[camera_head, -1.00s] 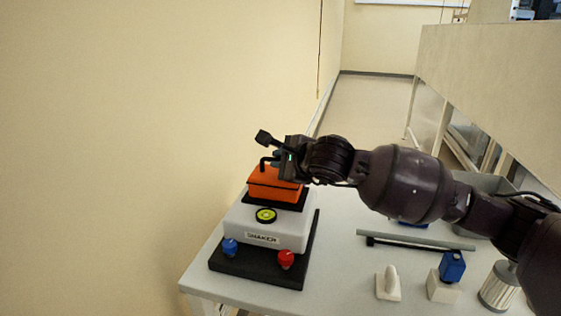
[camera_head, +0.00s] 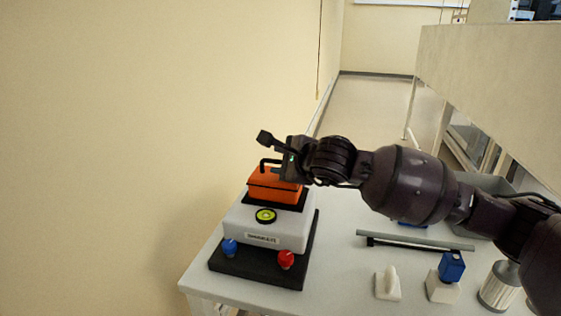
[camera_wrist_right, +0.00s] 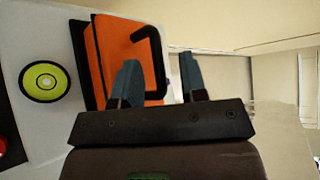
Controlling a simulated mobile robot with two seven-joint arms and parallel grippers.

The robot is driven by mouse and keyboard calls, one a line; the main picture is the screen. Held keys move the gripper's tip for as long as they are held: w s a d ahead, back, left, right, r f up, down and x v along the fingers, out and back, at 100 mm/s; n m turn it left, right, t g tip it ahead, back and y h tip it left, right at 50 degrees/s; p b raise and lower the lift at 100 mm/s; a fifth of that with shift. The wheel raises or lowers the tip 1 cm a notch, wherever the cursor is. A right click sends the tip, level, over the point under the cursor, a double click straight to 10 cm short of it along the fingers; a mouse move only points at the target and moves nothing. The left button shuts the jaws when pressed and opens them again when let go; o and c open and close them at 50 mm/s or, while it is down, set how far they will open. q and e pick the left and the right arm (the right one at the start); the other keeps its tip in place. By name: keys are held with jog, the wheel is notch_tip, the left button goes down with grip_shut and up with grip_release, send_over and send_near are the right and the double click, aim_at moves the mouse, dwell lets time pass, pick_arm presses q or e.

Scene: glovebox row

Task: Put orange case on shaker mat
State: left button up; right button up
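The orange case (camera_head: 272,186), with a black handle (camera_head: 268,163) on top, sits upright on the black shaker mat (camera_head: 292,207) on top of the white shaker (camera_head: 245,224). My right gripper (camera_head: 284,165) is just above and beside the case's right end. The left finger overlaps the orange case (camera_wrist_right: 112,60) in that picture. My left gripper is in neither view.
The shaker's black base carries a blue knob (camera_head: 229,247) and a red knob (camera_head: 286,260). To the right on the white table (camera_head: 340,260) are a grey rod (camera_head: 415,240), a white-based piece with a blue top (camera_head: 452,267) and a metal cylinder (camera_head: 498,288). A wall borders the left.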

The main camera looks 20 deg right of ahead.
jog(key=v, duration=1.1)
jog(key=shift+s+p, duration=0.2)
jog(key=shift+p, duration=0.1)
jog(key=shift+d+f, duration=0.1)
